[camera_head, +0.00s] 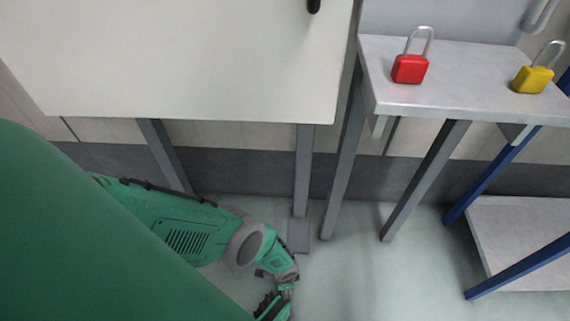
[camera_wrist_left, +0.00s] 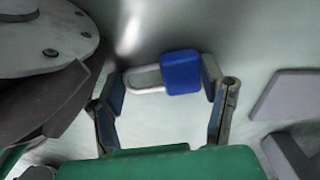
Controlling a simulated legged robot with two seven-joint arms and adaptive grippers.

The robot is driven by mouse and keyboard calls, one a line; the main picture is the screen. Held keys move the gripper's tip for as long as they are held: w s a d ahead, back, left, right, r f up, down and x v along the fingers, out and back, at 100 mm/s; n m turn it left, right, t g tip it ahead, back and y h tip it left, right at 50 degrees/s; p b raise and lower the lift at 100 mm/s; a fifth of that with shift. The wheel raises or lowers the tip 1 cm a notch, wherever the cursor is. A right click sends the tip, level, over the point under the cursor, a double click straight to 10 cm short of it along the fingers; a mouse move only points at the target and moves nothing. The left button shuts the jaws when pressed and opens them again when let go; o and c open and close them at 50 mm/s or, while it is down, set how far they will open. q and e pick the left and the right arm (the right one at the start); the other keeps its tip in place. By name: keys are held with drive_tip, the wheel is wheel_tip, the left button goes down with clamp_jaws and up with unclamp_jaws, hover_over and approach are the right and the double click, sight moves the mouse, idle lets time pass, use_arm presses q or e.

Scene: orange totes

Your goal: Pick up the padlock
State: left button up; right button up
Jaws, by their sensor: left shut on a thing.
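A blue padlock (camera_wrist_left: 182,72) with a silver shackle shows in the left wrist view, lying crosswise between the fingertips of my left gripper (camera_wrist_left: 162,76). The fingers are shut on it, one at the shackle end and one at the body. In the head view my left gripper (camera_head: 275,305) is low at the bottom edge, partly cut off, and the blue padlock cannot be seen there. A red padlock (camera_head: 410,69) and a yellow padlock (camera_head: 533,80) stand upright on a grey shelf table (camera_head: 470,75) at the upper right. My right gripper is not in view.
A large pale panel or tabletop (camera_head: 190,60) on grey legs fills the upper left. A blue-legged low table (camera_head: 520,235) stands at the right. The pale floor (camera_head: 370,275) between is clear. A grey round base (camera_wrist_left: 45,45) is close beside the gripper.

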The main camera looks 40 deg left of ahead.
use_arm(q)
wheel_tip(320, 180, up, 10)
drive_tip(key=p, duration=0.8)
idle(0.7)
